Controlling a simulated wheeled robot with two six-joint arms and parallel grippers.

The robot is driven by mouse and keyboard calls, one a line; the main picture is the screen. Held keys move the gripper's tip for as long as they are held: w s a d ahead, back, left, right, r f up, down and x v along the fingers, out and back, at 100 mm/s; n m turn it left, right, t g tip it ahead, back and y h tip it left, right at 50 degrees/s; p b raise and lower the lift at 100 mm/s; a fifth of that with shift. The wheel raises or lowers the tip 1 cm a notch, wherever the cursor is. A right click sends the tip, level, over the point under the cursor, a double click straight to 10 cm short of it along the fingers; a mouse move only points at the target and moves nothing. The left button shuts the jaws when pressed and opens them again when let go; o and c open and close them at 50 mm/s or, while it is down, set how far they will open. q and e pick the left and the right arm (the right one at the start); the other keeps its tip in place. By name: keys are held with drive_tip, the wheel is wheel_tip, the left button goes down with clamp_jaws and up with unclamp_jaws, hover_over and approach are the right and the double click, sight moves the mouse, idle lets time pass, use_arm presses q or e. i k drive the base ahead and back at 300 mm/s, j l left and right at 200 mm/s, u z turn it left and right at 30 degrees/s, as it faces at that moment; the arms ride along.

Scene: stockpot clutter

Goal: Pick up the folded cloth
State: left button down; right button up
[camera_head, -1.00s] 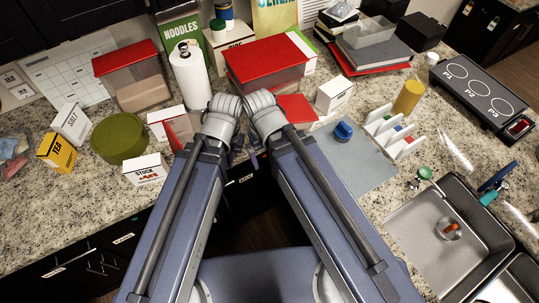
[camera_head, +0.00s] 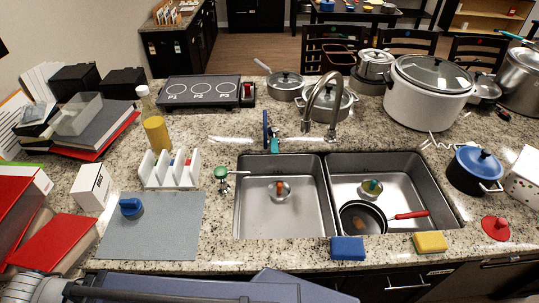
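A blue folded-looking block (camera_head: 348,248) lies at the front edge of the counter, before the divider between the two sink basins. A yellow block (camera_head: 430,242) like a sponge lies to its right. I cannot tell for sure whether the blue one is the folded cloth or a sponge; no other thing looks clearly like a folded cloth. Part of my arm shows along the bottom left, well to the left of the blue block. The fingers of both my grippers are out of view.
A double sink (camera_head: 285,200) with a tall faucet (camera_head: 326,92) fills the middle. A pan (camera_head: 362,217) with a red handle lies in the right basin. A dark blue pot (camera_head: 474,170) stands to the right. A grey mat (camera_head: 165,235) and white rack (camera_head: 168,170) are at left.

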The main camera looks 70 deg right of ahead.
sight(350, 248)
drive_tip(key=z, duration=2.4)
